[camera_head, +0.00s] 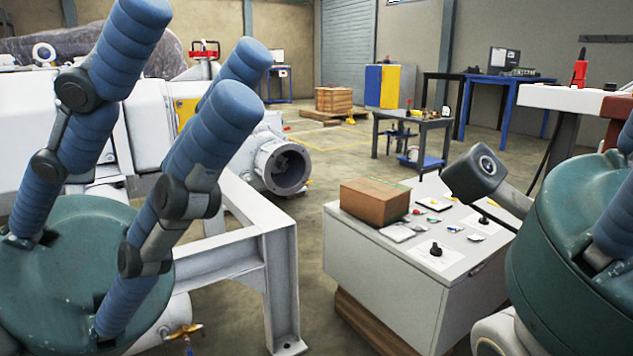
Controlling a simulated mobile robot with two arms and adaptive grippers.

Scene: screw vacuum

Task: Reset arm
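My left gripper (190,52) fills the left side of the head view. It has a teal palm and blue segmented fingers with dark joints. The fingers point up, straight and spread apart, with nothing between them. My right gripper (575,255) is at the right edge, where I see its teal palm and part of a blue finger. Its fingertips are out of frame, so its opening cannot be told. A dark grey camera-like block on a stalk (480,174) stands beside the right palm. No held object shows.
A white machine with a round grey flange (285,167) and white frame (268,272) stands behind the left gripper. A grey control cabinet (385,275) with a cardboard box (376,202) on top stands at centre right. Open floor (335,170) lies between them.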

